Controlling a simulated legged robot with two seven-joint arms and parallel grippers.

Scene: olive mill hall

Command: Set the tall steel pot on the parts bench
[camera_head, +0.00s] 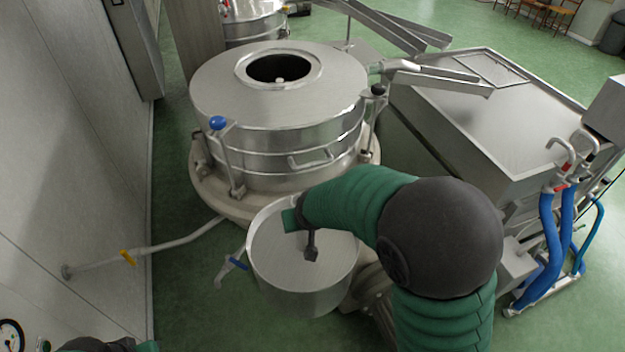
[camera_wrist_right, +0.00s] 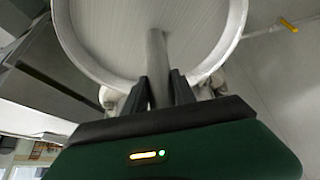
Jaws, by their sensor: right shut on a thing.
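The tall steel pot (camera_head: 300,292) is a round, plain grey vessel below the centre of the head view, in front of a large steel machine. My right gripper (camera_head: 311,246) is over its round top, with the arm coming from the right. In the right wrist view the pot (camera_wrist_right: 95,62) fills the top, and my right gripper (camera_wrist_right: 158,88) is shut on a narrow grey upright part of it. Whether its base touches anything is hidden. My left arm shows only as a sliver at the bottom left; its jaws are out of frame. No parts bench can be made out.
The large round steel machine (camera_head: 275,110) stands right behind the pot. A steel box-shaped machine (camera_head: 500,120) with blue hoses (camera_head: 550,245) stands to the right. A pipe (camera_head: 180,240) runs low to the left wall.

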